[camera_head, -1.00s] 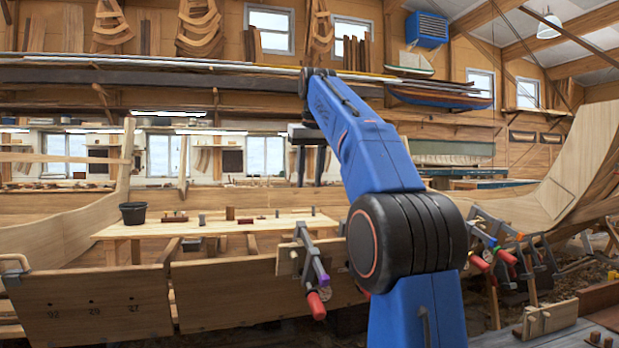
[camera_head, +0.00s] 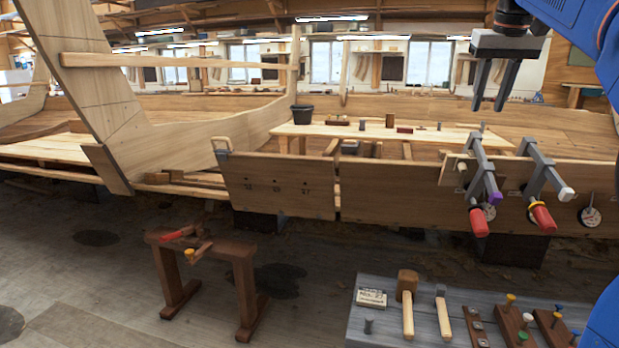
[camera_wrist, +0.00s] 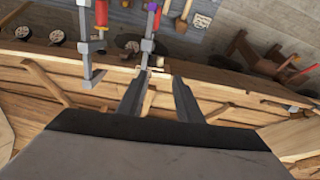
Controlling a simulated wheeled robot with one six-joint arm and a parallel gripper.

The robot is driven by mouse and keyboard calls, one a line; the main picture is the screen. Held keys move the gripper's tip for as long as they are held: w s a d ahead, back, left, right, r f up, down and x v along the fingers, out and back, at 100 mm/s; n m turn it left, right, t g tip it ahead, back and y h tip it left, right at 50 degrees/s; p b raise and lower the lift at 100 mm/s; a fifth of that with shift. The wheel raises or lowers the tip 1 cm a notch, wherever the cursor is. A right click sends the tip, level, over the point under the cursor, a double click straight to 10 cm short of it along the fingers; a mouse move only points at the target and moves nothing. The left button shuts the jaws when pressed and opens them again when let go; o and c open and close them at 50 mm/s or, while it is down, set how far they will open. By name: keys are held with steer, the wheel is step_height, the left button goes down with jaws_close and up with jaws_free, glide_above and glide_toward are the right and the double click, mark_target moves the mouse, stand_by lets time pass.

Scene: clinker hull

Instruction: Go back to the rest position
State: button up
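My gripper (camera_head: 494,84) hangs at the upper right of the head view, its two grey fingers pointing down. It is above and behind the clamped plank edge. The fingers are apart with nothing between them. In the wrist view my gripper (camera_wrist: 160,100) also shows parted, empty fingers. Two clamps with red handles, a left one (camera_head: 480,180) and a right one (camera_head: 540,180), sit on the hull plank (camera_head: 400,190) below it, apart from the fingers. The wrist view shows the clamps (camera_wrist: 90,40) ahead of the fingers.
A grey bench (camera_head: 385,325) with mallets (camera_head: 407,300) and several small tools stands at the front right. A brown sawhorse (camera_head: 205,250) with a red-handled tool stands left on the floor. A black bucket (camera_head: 302,114) sits by the work table (camera_head: 350,131). The floor between is open.

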steer(key=s+a+f, duration=0.4)
steer(key=s+f, duration=0.6)
steer(key=f, duration=0.4)
steer(key=s+a+f+n, duration=0.1)
steer(key=s+a+f, duration=0.3)
steer(key=s+f, duration=0.6)
steer(key=s+a+f+t+y, duration=0.1)
steer(key=s+a+f, duration=0.3)
steer(key=s+f, duration=0.7)
step_height(320, 180, down, 7)
steer(key=shift+a+n, duration=0.35)
steer(key=shift+n, duration=0.05)
steer(key=shift+c, duration=0.4)
